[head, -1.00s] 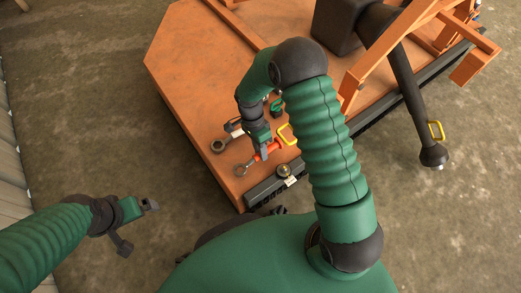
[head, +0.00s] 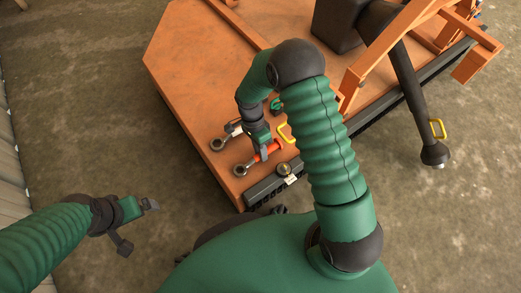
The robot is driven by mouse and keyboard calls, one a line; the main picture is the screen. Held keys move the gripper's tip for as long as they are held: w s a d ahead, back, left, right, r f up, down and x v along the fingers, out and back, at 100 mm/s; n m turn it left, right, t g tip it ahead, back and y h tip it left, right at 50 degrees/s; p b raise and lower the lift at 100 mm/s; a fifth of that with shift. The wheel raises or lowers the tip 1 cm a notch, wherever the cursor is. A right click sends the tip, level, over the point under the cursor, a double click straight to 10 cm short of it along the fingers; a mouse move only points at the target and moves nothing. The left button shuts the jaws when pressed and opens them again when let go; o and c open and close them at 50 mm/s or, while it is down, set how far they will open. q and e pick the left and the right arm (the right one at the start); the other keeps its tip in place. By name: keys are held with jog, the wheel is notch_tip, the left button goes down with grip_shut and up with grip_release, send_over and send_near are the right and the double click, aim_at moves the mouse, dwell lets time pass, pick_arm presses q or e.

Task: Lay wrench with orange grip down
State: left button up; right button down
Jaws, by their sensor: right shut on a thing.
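The wrench with the orange grip (head: 274,147) is at the near left corner of the orange deck, its dark ring end (head: 240,170) pointing to the lower left. My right gripper (head: 263,154) reaches down from above and is shut on its orange grip, hiding part of it. The wrench appears at or very close to the deck surface; I cannot tell whether it touches. My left gripper (head: 137,226) is open and empty, its fingers wide apart over the floor left of the deck.
A second ring-ended tool (head: 217,144) with a pale handle lies just beyond the wrench. A yellow loop handle (head: 286,132) is close on the right. A dark block with a round fitting (head: 284,169) sits at the deck's near edge. The orange deck (head: 190,60) is bare farther back.

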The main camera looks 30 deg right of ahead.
jog(key=c, duration=1.2)
grip_release()
jog(key=shift+o, duration=0.2)
jog(key=p+v, duration=0.9)
jog(key=v, duration=0.7)
jog(key=shift+r, duration=0.35)
